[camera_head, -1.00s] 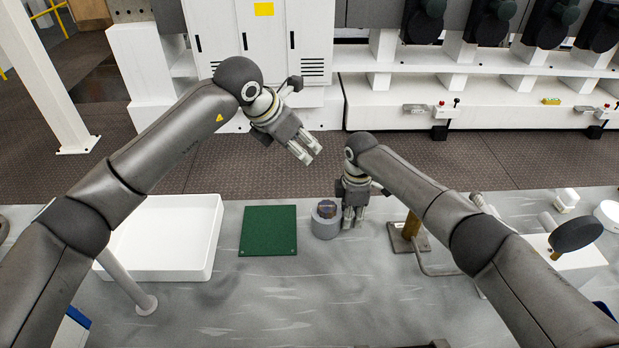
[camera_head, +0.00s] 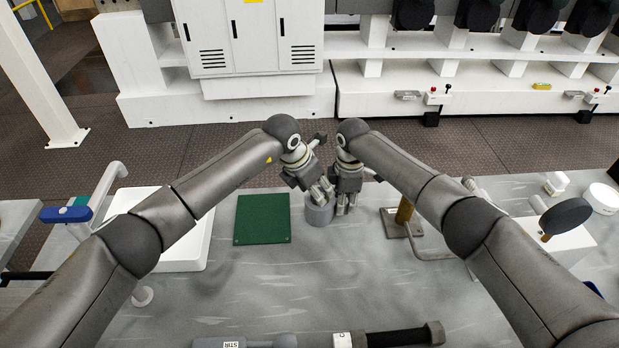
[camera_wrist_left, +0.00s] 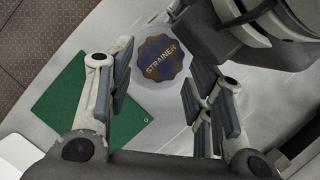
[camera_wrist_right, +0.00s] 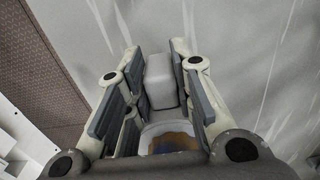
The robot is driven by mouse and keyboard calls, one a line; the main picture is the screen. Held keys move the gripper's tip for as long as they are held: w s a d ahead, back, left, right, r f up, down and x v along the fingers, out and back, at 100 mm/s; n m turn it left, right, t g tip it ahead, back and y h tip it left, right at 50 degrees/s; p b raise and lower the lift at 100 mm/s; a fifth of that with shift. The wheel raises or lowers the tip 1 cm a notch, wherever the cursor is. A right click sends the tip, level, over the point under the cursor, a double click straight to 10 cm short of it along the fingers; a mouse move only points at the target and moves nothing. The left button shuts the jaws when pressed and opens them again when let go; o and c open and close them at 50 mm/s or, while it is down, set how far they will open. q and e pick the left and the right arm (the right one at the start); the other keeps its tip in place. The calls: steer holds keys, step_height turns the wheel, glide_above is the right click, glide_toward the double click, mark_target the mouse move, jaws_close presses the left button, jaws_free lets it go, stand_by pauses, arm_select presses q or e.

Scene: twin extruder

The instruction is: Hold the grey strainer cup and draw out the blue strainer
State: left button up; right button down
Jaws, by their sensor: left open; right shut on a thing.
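The grey strainer cup (camera_head: 319,216) stands upright on the grey bench. In the left wrist view the blue strainer (camera_wrist_left: 161,58) shows as a scalloped blue and brown top lettered STRAINER, seated in the cup. My left gripper (camera_head: 324,190) is open above the cup, and its fingers (camera_wrist_left: 157,78) show on either side of the strainer, apart from it. My right gripper (camera_head: 347,205) is at the cup's right side. In the right wrist view it is shut on a pale grey block (camera_wrist_right: 161,82) on the cup's side. The left gripper hides the strainer in the head view.
A green mat (camera_head: 262,219) lies left of the cup, and a white tray (camera_head: 193,252) lies farther left. A brass post on a plate (camera_head: 403,222) stands close right of my right gripper. Tools (camera_head: 392,337) lie along the front edge. The bench's middle front is clear.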

arm_select(q)
steer(key=shift+x, duration=0.8)
steer(key=c, duration=0.8)
steer(key=shift+r, duration=0.35)
steer(key=shift+w+a, duration=0.1)
steer(key=shift+w, duration=0.1)
